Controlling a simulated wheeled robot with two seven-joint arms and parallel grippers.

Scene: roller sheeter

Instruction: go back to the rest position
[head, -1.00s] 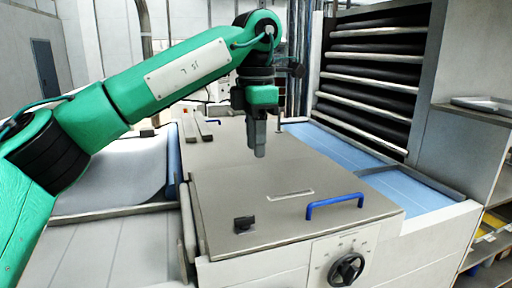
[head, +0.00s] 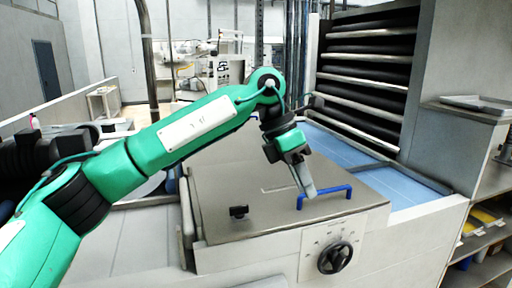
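My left gripper (head: 306,190) comes in from the left on my green arm and points down over the metal cover (head: 215,165) of the roller sheeter. Its fingers look close together with nothing visible between them. The tips overlap the left end of the blue handle (head: 330,193) in the picture; I cannot tell whether they touch it. My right gripper is not in view.
A black knob (head: 334,257) is on the sheeter's front panel. A small black latch (head: 239,211) sits on the cover. Blue belt (head: 400,183) lies to the right, below a rack of dark rollers (head: 365,75). Shelves (head: 485,235) stand at the far right.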

